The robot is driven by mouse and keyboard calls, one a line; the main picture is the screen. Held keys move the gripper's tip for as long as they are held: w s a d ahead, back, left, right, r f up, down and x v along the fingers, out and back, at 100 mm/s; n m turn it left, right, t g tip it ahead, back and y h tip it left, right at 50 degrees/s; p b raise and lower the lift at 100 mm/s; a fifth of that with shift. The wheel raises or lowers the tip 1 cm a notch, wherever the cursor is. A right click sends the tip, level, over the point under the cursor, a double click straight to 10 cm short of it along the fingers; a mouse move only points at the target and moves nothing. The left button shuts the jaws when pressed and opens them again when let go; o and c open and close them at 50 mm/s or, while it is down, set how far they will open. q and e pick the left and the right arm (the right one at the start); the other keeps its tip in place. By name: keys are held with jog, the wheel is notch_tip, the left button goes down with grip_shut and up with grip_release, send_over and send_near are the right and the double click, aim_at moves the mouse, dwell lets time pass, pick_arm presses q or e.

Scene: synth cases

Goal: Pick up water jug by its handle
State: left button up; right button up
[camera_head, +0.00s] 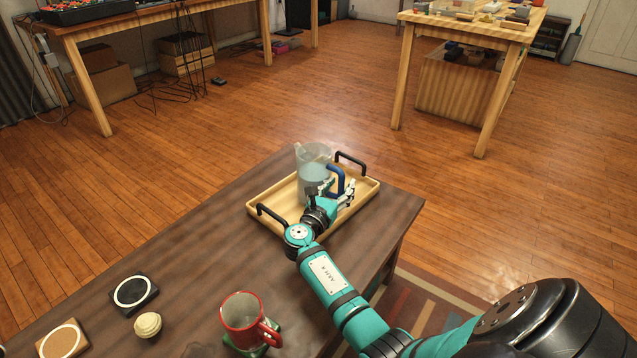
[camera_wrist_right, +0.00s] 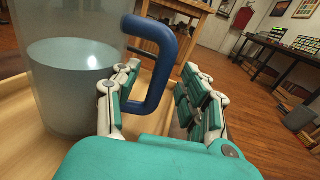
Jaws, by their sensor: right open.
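The water jug (camera_head: 313,172) is clear with water in it and stands upright on a wooden tray (camera_head: 262,194) with black handles. Its blue handle (camera_head: 341,178) faces right. In the right wrist view the jug (camera_wrist_right: 75,85) is at the left and its blue handle (camera_wrist_right: 160,55) is in the middle. My right gripper (camera_head: 337,191) is at the handle. In the wrist view its open fingers (camera_wrist_right: 160,98) are on either side of the handle's lower part; I cannot tell whether they touch it. My left gripper is not in view.
The tray is at the far end of a dark table (camera_head: 190,270). A red mug (camera_head: 240,312) stands on a green coaster near the front. A small cream object (camera_head: 148,325) and two coasters (camera_head: 134,292) lie at the left. The table's right edge is close to the tray.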

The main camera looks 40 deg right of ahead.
grip_shut()
dwell(0.3)
jog(key=shift+r, duration=0.2)
